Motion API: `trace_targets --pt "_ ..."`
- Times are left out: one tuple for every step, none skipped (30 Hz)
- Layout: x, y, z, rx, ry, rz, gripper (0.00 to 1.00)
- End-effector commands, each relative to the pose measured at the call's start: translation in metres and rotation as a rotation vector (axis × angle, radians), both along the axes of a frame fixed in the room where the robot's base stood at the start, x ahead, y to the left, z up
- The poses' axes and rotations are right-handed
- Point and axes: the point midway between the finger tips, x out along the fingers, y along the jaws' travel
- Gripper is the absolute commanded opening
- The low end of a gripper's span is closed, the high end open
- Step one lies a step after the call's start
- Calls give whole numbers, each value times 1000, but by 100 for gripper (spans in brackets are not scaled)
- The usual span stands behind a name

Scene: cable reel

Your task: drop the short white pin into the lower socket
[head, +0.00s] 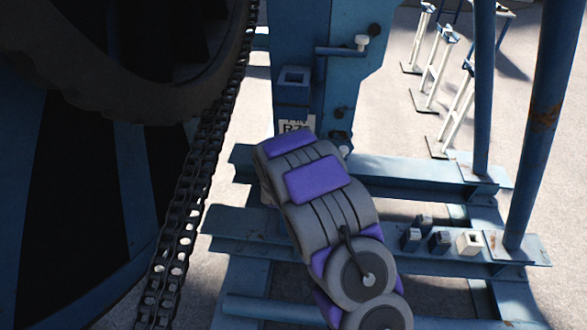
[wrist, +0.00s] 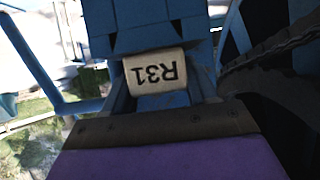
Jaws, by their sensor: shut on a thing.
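The short white pin, marked R31, shows in the head view (head: 297,126) just past the far end of my gripper (head: 289,143), in front of the blue post. In the wrist view the pin (wrist: 157,72) appears upside down, between blue surfaces and beyond the dark edge of my gripper (wrist: 160,125). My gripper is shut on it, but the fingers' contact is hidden. A blue upper socket (head: 293,77) with a square opening is on the post above the pin. The lower socket is mostly hidden behind the pin and gripper; I cannot tell whether the pin is inside it.
The blue post (head: 350,80) carries a crank handle (head: 345,48). A large reel (head: 90,60) and chain (head: 190,190) stand close on the left. Dark blocks (head: 438,240) and a white hollow block (head: 470,242) sit on the right frame beam (head: 520,252). Blue poles (head: 540,120) rise at right.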

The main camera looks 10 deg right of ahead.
Motion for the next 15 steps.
trace_targets --pt "0 0 0 -1 1 0 7" --pt "0 0 0 0 1 0 7" --pt "0 0 0 -1 1 0 7" --pt "0 0 0 -1 1 0 7" --pt "0 0 0 0 2 0 7" --pt "-1 0 -1 0 2 0 7" --pt "-1 0 -1 0 2 0 7" --pt "-1 0 -1 0 2 0 7" --pt "-1 0 -1 0 2 0 7" --pt "-1 0 -1 0 2 0 7" --pt "-1 0 -1 0 2 0 58" --pt "-1 0 -1 -1 2 0 62" --pt "-1 0 -1 -1 2 0 65" --pt "-1 0 -1 -1 2 0 68" --pt "-1 0 -1 -1 2 0 72"
